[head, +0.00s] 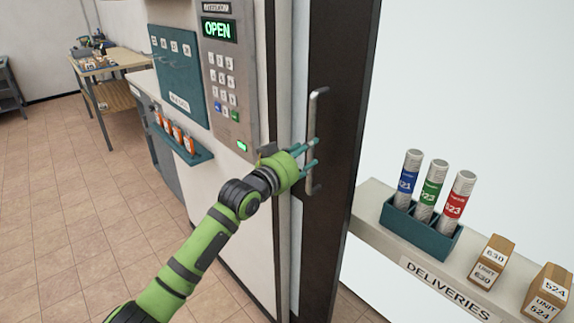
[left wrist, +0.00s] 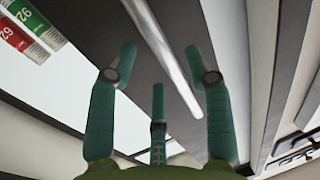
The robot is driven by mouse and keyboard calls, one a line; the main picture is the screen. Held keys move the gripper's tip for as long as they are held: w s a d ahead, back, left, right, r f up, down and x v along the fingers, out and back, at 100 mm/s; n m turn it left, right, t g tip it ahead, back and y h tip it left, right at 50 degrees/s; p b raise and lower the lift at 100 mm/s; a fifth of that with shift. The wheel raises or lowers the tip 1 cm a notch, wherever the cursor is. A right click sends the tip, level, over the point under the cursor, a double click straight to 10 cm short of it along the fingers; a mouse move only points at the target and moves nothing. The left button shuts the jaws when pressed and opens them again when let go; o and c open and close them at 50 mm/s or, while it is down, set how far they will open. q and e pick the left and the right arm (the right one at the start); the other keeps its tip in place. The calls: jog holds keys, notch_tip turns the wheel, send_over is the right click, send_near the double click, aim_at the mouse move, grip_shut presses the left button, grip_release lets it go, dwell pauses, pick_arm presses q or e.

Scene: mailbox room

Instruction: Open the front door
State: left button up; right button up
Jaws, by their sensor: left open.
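The front door (head: 345,90) is a tall dark panel in the middle of the head view. Its silver vertical bar handle (head: 312,115) is on the door's left part. My left gripper (head: 311,153) is at the lower half of the handle, its teal fingers pointing at it. In the left wrist view the handle (left wrist: 150,30) runs slantwise between the spread fingertips of my open gripper (left wrist: 160,62). I cannot tell whether a finger touches it. Whether the door stands ajar is unclear. My right gripper is not in view.
A keypad panel (head: 228,95) reading OPEN is left of the door. A teal key board (head: 180,80) and small shelf (head: 196,156) hang beside it. Right of the door, a deliveries ledge (head: 400,262) holds tubes and small boxes. Tiled floor (head: 60,230) is clear at left.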

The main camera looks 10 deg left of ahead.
pick_arm(q)
jog(key=v, duration=0.8)
jog(key=shift+s, duration=0.2)
